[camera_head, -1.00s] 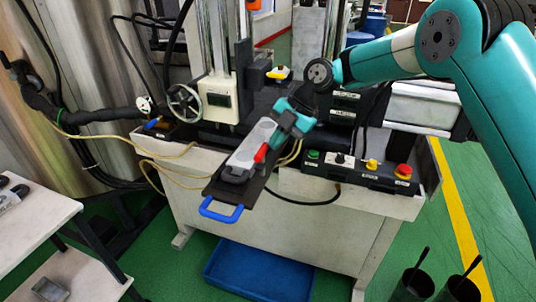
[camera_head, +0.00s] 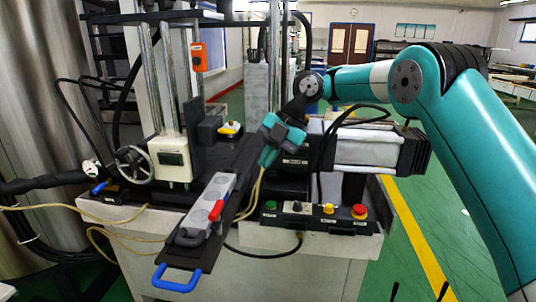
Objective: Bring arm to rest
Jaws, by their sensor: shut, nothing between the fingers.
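My arm (camera_head: 440,110) reaches in from the right, its teal and white links bent over the machine. My gripper (camera_head: 267,157) hangs at its end, pointing down, shut and empty. It is above the machine's bench, up and to the right of the grey mould (camera_head: 215,193), apart from it in the picture. The mould has a red lever (camera_head: 216,211) and lies on a dark sliding plate (camera_head: 205,252) with a blue handle (camera_head: 178,278) at its near end. The exact gap between fingertips and bench is hard to tell.
The machine has a handwheel (camera_head: 134,163), posts and an orange switch box (camera_head: 199,57). A control panel (camera_head: 315,217) with coloured buttons sits at the bench front. Pale hoses run behind the gripper. Open green floor (camera_head: 465,185) lies to the right.

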